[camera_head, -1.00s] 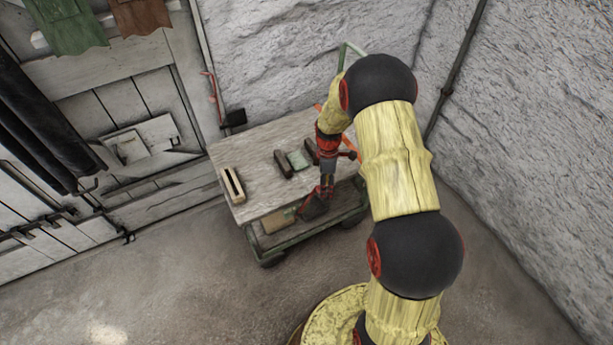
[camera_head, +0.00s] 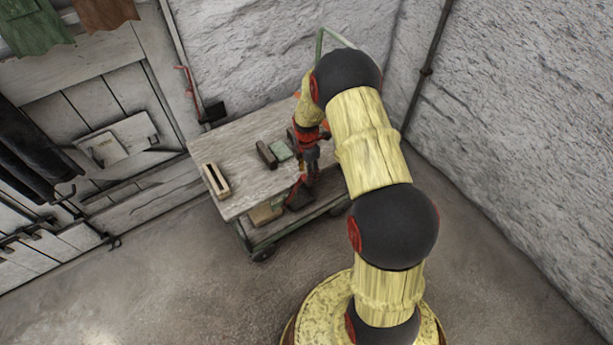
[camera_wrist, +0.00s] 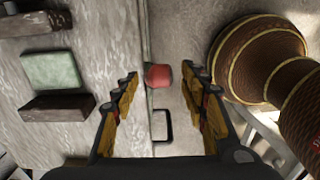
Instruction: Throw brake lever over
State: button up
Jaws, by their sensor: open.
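A red rounded knob (camera_wrist: 158,76), which looks like the end of the brake lever, shows at the trolley's edge in the wrist view. It appears between the fingertips of my gripper (camera_wrist: 160,84), which is open; I cannot tell the remaining depth between them. A black bracket-like loop (camera_wrist: 162,125) shows just below the knob. In the head view my gripper (camera_head: 297,194) points down at the near side of the wooden trolley (camera_head: 238,180). The lever cannot be made out there, behind my gripper and arm.
On the trolley top are a dark block (camera_head: 266,154), a green block (camera_head: 280,150) and a pale slotted block (camera_head: 215,180). Rough plaster walls (camera_head: 480,130) stand behind and to the right. A panelled door (camera_head: 110,95) is at the left. The floor (camera_head: 180,290) in front is clear.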

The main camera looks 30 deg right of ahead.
jog(key=shift+f, duration=0.75)
jog(key=shift+c, duration=0.3)
jog(key=shift+s, duration=0.1)
grip_shut()
jog(key=shift+s+f, duration=0.1)
